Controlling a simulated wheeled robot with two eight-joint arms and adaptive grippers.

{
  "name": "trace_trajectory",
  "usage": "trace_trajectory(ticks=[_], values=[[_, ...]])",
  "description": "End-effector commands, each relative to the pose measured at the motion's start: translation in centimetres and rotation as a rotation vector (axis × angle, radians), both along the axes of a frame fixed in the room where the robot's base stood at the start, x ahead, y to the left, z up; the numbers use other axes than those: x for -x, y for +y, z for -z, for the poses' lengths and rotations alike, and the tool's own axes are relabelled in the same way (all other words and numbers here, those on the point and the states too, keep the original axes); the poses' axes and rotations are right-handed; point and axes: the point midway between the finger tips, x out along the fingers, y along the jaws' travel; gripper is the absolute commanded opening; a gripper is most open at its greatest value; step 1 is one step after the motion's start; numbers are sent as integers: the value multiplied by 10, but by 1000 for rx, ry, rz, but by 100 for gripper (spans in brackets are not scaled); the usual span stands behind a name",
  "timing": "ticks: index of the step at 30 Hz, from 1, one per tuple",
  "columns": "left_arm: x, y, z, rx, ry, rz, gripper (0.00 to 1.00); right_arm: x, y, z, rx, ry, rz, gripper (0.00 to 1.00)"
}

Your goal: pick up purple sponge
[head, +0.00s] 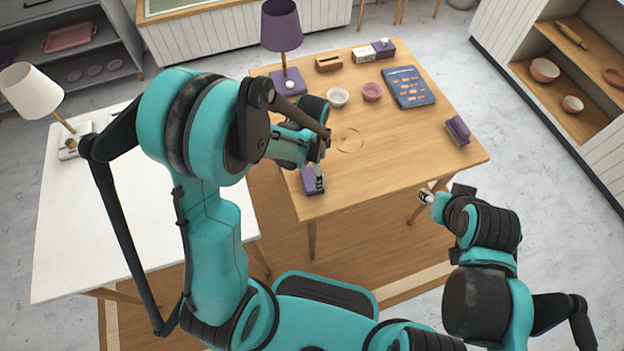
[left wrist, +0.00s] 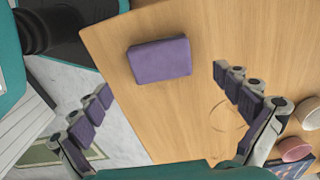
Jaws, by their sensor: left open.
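The purple sponge (head: 309,187) is a flat purple block on the wooden table near its front left edge, partly hidden by my left gripper in the head view. In the left wrist view the sponge (left wrist: 160,60) lies flat and whole, beyond and roughly between the fingers. My left gripper (head: 319,172) is over the sponge in the head view. In the left wrist view the left gripper (left wrist: 163,82) has its padded fingers spread wide with nothing between them. My right gripper (head: 425,197) is beyond the table's front right side, too small to read.
A purple lamp (head: 282,30) is at the back left. Another purple block (head: 458,129) lies at the right edge. The table's middle is clear.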

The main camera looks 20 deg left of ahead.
Motion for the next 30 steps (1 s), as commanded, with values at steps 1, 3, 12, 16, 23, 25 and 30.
trace_trajectory(ticks=[1, 3, 12, 16, 23, 25, 30], values=[[0, 0, 9, 0, 0, 0, 100, 0, 0, 5, 0, 0, 0, 40], [0, 0, 14, 0, -1, -1, 100, 0, 0, 8, 0, 0, 0, 40], [-1, 0, 56, 0, -1, -2, 100, 0, 0, 32, 0, 0, 0, 40], [0, 0, 62, 0, -2, -2, 100, 0, 0, 33, 0, 0, 0, 40], [0, 0, 61, 0, -2, -3, 82, 0, 0, 32, 0, 0, 0, 40], [0, 0, 60, 0, -2, -3, 63, 0, 0, 32, 0, 0, 0, 40], [0, 0, 61, 0, -1, -3, 57, 0, 0, 32, 0, 0, 0, 40]])
